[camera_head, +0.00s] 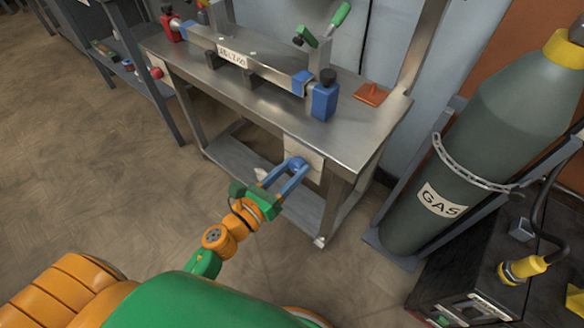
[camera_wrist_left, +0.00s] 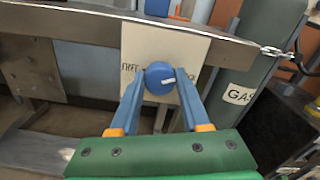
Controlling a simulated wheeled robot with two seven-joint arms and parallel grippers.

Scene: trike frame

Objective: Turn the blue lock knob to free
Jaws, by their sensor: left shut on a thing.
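The blue lock knob (camera_wrist_left: 159,78) sits on a pale label plate (camera_wrist_left: 190,47) on the front of the steel workbench. It is round with a small white mark pointing to the right in the left wrist view. Dark lettering shows on the plate to the left of the knob; the lettering to the right is mostly hidden. My left gripper (camera_wrist_left: 160,90) has its two blue fingers shut on the knob, one on each side. In the head view my left gripper (camera_head: 294,168) reaches the knob under the bench's front edge. My right gripper is not in view.
The steel workbench (camera_head: 362,125) carries a long metal fixture (camera_head: 245,66) with blue and red clamp blocks and a green-handled clamp (camera_head: 340,15). A grey gas cylinder (camera_head: 490,130) stands chained to the right. An orange plate (camera_head: 370,94) lies on the bench. Open floor lies left.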

